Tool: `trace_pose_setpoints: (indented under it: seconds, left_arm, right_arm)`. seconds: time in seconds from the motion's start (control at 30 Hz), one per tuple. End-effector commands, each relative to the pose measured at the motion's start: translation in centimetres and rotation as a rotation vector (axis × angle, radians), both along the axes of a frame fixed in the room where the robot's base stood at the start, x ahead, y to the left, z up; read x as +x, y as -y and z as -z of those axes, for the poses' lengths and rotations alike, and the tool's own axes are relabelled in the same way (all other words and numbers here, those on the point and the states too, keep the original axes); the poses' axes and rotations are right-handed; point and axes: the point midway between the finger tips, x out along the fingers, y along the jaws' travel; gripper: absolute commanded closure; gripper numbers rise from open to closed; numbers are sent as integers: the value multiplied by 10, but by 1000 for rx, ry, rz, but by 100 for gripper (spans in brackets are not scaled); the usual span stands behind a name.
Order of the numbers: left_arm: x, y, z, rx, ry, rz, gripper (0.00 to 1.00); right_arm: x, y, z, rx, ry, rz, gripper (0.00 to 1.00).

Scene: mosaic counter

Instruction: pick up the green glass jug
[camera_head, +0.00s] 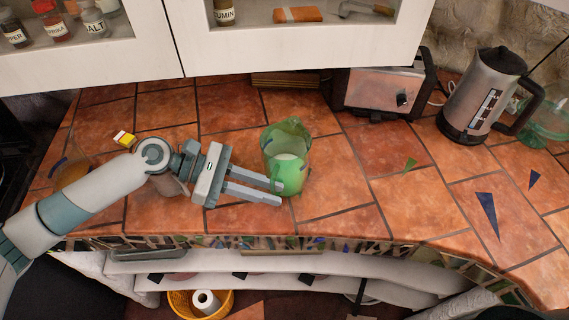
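The green glass jug (287,150) stands upright on the tiled counter near the middle of the head view. It is translucent, with its open top toward me. My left gripper (279,194) reaches in from the left, its two fingers parallel with a gap between them. The fingertips are at the lower front of the jug and overlap its near side in the picture. I cannot tell whether they touch it. Nothing is clearly held between the fingers. My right gripper is not in view.
A toaster (377,92) and a kettle (481,98) stand at the back right. Another green glass item (547,124) is at the far right. White cabinets (290,45) hang above the back. A yellow-and-white item (125,138) lies left.

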Motion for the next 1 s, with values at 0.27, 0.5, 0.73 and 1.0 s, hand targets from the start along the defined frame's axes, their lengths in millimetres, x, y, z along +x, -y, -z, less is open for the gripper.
trace_pose_setpoints:
  seconds: [0.27, 0.5, 0.73, 1.0]
  left_arm:
    - [0, 0, 0, 0, 0, 0, 82]
    - [-6, 15, 1, -1, -3, 3, 82]
    - [-12, 41, 11, -2, -2, 1, 82]
    - [-14, 48, 17, 0, 0, 1, 82]
  right_arm:
    - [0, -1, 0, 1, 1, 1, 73]
    - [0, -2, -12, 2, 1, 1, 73]
    - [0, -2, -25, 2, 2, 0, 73]
    - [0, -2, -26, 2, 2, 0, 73]
